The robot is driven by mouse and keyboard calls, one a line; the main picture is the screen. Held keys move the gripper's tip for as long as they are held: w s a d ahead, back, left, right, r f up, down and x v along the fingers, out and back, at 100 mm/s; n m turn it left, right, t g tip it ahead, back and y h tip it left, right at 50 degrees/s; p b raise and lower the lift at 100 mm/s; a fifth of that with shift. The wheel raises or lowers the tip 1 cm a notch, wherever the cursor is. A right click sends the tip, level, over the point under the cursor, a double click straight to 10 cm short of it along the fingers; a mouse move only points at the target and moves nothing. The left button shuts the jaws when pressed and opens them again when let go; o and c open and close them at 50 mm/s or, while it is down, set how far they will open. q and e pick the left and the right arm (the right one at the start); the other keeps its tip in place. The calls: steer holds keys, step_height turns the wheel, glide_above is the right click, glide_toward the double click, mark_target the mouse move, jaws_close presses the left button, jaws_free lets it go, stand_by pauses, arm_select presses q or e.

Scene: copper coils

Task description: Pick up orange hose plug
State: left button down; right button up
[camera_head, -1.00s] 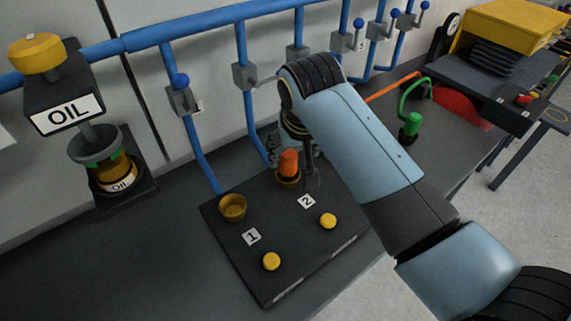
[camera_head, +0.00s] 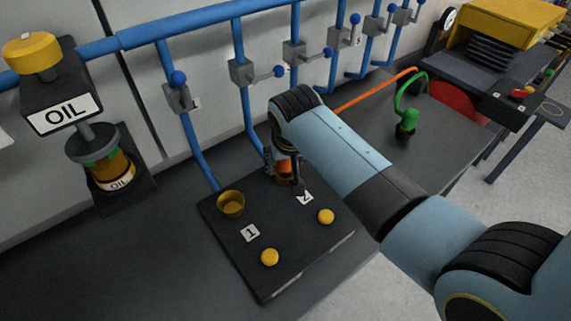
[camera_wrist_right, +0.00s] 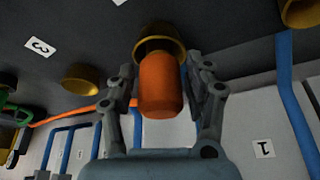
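The orange hose plug (camera_head: 284,166) stands in a brass socket by the label 2 on a dark panel (camera_head: 235,275). My right gripper (camera_head: 283,171) is around it, and my wrist partly hides the plug in the head view. In the right wrist view the orange plug (camera_wrist_right: 160,88) lies between the two fingers of my right gripper (camera_wrist_right: 161,85), with its far end at a brass socket (camera_wrist_right: 150,48). The fingers are spread on either side, and narrow gaps show between them and the plug. My left gripper is not in view.
An empty brass socket (camera_head: 231,204) and yellow buttons (camera_head: 270,257) are on the panel. Blue pipes with valves (camera_head: 242,70) run along the wall behind. A green plug (camera_head: 405,130) stands to the right, near the orange hose (camera_head: 375,92). An oil dispenser (camera_head: 62,105) stands left.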

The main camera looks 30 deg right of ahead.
steer(key=c, duration=1)
steer(key=shift+o, duration=0.2)
